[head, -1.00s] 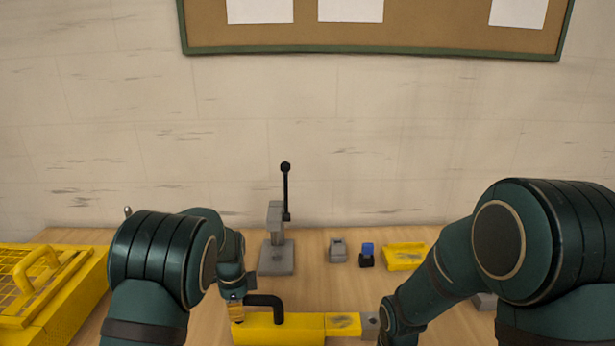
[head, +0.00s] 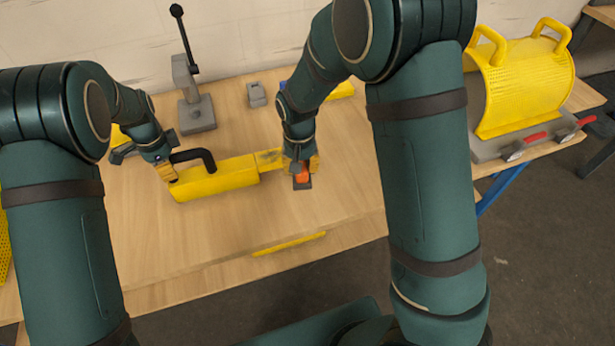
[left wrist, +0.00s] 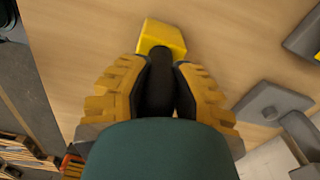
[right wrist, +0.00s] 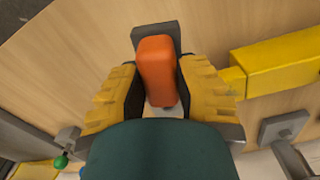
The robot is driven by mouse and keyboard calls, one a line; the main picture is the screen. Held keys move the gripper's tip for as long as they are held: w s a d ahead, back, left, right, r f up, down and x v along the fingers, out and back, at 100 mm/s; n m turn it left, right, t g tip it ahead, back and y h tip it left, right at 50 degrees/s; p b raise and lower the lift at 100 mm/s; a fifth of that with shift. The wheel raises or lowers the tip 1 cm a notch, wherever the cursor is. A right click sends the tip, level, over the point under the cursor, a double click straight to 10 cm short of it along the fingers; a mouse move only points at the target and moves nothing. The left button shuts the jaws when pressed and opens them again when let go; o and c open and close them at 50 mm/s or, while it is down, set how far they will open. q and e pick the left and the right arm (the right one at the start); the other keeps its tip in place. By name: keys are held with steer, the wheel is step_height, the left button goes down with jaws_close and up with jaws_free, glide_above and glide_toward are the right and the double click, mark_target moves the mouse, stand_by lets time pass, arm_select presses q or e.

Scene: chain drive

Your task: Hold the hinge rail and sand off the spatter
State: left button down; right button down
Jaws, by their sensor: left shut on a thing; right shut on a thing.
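The hinge rail (head: 222,178) is a yellow bar lying on the bench with a bent black handle (head: 195,158) on top. Its narrower right end has a dark spatter patch (head: 268,157). My left gripper (head: 167,172) is shut on the black handle, which stands between its fingers in the left wrist view (left wrist: 160,85). My right gripper (head: 300,165) is shut on an orange block (right wrist: 155,70) with a dark grey base (right wrist: 155,38). This block is just right of the rail's end; whether it touches the rail I cannot tell.
A grey lever stand (head: 190,95) and a small grey block (head: 257,94) stand behind the rail. A yellow mesh guard (head: 525,90) on a grey base with red-handled clamps is at right. A yellow strip (head: 290,243) lies near the front edge; bench around it is clear.

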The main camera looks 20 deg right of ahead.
steer(key=w+a+r+m, duration=0.6)
steer(key=w+a+r, duration=0.2)
steer(key=w+a, duration=0.15)
steer(key=shift+w+d+f, duration=0.1)
steer(key=shift+w+f, duration=0.1)
steer(key=shift+f, duration=1.8)
steer(key=shift+w+d+f, duration=0.1)
steer(key=shift+w+f, duration=0.1)
steer(key=shift+f, duration=1.8)
steer(key=shift+s+d, duration=0.15)
steer(key=shift+d, duration=3.7)
steer(key=shift+a, duration=4.05)
step_height(320, 180, up, 8)
steer(key=shift+r, duration=0.15)
steer(key=shift+d, duration=0.1)
arm_select(q)
steer(key=c, duration=0.8)
jaws_free()
steer(key=shift+c, duration=0.2)
